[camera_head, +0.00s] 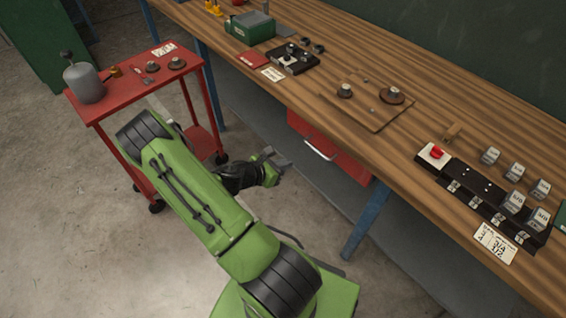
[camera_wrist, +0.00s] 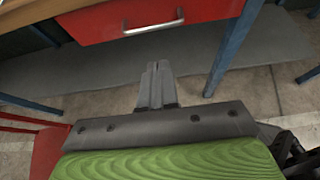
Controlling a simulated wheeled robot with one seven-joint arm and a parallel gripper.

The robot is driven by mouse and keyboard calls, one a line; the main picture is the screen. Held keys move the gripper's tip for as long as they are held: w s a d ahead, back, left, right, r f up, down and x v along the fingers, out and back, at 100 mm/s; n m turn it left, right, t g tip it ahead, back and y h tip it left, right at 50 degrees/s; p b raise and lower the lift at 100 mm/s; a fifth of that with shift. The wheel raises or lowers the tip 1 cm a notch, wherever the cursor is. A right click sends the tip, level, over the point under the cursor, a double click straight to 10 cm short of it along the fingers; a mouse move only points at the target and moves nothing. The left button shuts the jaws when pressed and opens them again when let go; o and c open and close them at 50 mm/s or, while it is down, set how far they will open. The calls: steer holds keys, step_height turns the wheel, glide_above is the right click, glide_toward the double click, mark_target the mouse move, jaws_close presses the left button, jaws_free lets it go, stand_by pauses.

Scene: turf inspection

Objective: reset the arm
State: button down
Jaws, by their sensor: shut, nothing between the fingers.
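My gripper (camera_head: 281,161) is at the end of my green arm, in front of the wooden bench and below the level of its top. In the wrist view my gripper (camera_wrist: 157,70) has its two grey fingers together, with nothing between them. It points toward the space under the bench, below a red drawer (camera_wrist: 150,18) with a metal handle. It touches nothing that I can see.
A wooden bench (camera_head: 440,90) holds a green box (camera_head: 250,28), a wooden board (camera_head: 365,112) and a black rack (camera_head: 480,195). A red cart (camera_head: 120,100) with a grey canister (camera_head: 84,82) stands at left. A blue bench leg (camera_head: 367,220) stands right of my gripper. Open floor lies at lower left.

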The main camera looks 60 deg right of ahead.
steer(key=shift+a, duration=0.15)
steer(key=shift+r, duration=0.1)
steer(key=w+a+r+m+t+y+p, duration=0.1)
steer(key=w+a+r+m+t+y, duration=0.2)
steer(key=w+a+r+m, duration=0.4)
steer(key=w+a+r+m+t+y+p, duration=0.1)
steer(key=w+a+r+m+t+y, duration=0.2)
steer(key=a+r, duration=0.75)
steer(key=s+a+r+m+t+y, duration=0.1)
steer(key=s+a+r+t+y, duration=0.1)
steer(key=s+a+r, duration=0.3)
steer(key=s+a+r+m+t+y+p, duration=0.1)
steer(key=s+a+r, duration=0.4)
steer(key=a, duration=0.7)
step_height(320, 180, up, 2)
steer(key=shift+r+m+t+y, duration=0.25)
steer(key=shift+m+t+y, duration=0.45)
steer(key=shift+y, duration=0.5)
